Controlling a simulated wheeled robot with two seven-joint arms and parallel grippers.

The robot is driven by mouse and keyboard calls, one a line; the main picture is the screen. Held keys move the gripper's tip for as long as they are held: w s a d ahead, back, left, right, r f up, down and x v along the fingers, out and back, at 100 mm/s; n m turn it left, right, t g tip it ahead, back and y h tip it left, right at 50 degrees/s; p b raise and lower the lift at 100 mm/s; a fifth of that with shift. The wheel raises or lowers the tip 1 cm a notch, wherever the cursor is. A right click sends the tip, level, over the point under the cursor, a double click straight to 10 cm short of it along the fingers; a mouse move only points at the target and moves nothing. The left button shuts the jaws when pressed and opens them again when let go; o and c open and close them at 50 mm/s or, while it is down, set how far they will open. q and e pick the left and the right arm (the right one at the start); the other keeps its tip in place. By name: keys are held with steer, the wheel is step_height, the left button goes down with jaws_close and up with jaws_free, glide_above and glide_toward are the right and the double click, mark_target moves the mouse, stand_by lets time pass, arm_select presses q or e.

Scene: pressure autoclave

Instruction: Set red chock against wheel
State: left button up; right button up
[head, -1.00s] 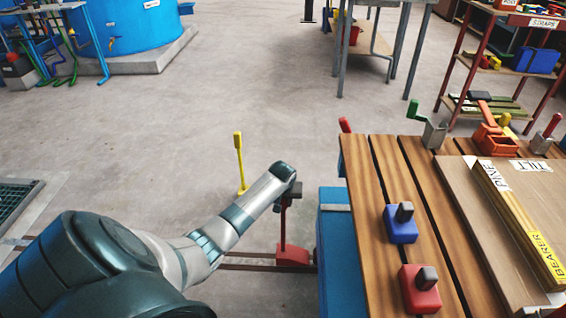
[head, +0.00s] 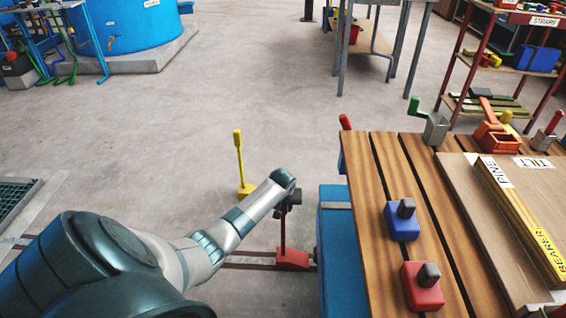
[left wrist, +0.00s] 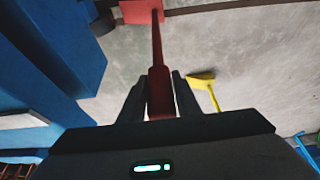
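The red chock (head: 292,258) is a red block with a tall upright handle. It is low by the floor rail, left of the blue trolley body under the slatted top. My left gripper (head: 287,200) is at the top of its handle. In the left wrist view the handle (left wrist: 156,45) runs between the fingers of my left gripper (left wrist: 160,95), which look closed on its thick grip, and the red block (left wrist: 142,10) is at the top edge. I cannot tell whether the block touches the floor. My right gripper is out of view.
A yellow chock (head: 246,190) with an upright handle stands on the floor to the left. The slatted table (head: 385,265) edge is close to the right of my left arm, above the blue body (head: 338,250). Open concrete floor lies beyond and to the left.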

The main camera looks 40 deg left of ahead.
arm_select(q)
steer(key=shift+o, duration=1.2)
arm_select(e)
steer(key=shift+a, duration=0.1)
arm_select(q)
steer(key=shift+r, duration=0.1)
steer(key=shift+s+d+r, duration=0.15)
steer(key=shift+r, duration=0.35)
steer(key=p+v, duration=0.3)
steer(key=v, duration=0.8)
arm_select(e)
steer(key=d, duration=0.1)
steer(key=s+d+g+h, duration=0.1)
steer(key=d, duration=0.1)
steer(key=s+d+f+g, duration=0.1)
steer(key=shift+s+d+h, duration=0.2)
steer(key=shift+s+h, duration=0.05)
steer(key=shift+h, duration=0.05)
arm_select(q)
steer(key=shift+d, duration=0.1)
